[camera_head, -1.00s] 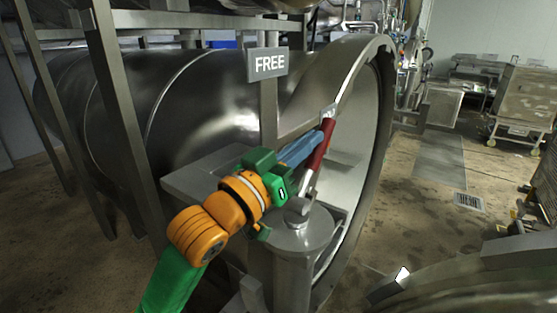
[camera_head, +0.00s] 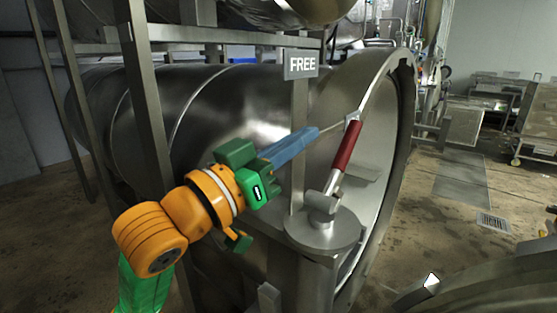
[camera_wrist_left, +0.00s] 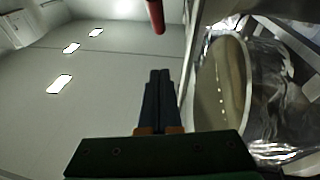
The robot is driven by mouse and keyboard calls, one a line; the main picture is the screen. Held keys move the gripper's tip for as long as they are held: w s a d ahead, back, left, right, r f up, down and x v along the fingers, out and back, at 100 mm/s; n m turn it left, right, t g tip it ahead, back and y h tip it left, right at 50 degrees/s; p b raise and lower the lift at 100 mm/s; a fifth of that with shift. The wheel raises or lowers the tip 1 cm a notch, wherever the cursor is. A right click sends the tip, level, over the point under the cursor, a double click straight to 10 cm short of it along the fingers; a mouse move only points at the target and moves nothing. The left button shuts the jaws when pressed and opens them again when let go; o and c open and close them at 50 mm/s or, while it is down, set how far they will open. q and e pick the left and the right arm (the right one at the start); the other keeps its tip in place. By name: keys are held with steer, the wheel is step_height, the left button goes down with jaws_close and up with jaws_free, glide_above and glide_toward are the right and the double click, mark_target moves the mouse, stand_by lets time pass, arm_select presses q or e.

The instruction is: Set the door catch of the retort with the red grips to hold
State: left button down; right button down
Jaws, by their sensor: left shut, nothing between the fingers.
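The retort's door catch is a lever with a red grip (camera_head: 345,146). It stands tilted up to the right from a round metal post (camera_head: 322,230) beside the open retort mouth. A sign (camera_head: 301,64) above it reads FREE. My left gripper (camera_head: 316,132) is shut and empty, its blue fingers pointing toward the lever from the left, with a small gap before the grip. In the left wrist view the shut fingers (camera_wrist_left: 158,78) point up and the red grip (camera_wrist_left: 156,14) shows beyond their tips. My right gripper is not in view.
The big steel retort shell (camera_head: 225,105) lies behind my left arm, with an upright frame post (camera_head: 146,95) at its left. Another curved metal rim (camera_head: 490,290) is at lower right. The floor to the right has a drain grate (camera_head: 494,222) and is mostly open. Carts stand farther back.

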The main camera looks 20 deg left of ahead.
arm_select(q)
steer(key=r+b+v, duration=0.1)
steer(key=v, duration=0.3)
steer(key=y+p, duration=0.3)
steer(key=y, duration=0.3)
glide_toward(350, 137)
step_height(350, 137, up, 4)
steer(key=w, duration=0.2)
steer(key=w+f, duration=0.1)
steer(key=w+d+f+p, duration=0.1)
steer(key=w, duration=0.1)
steer(key=shift+f, duration=0.3)
steer(key=shift+w+f, duration=0.4)
steer(key=shift+f, duration=0.1)
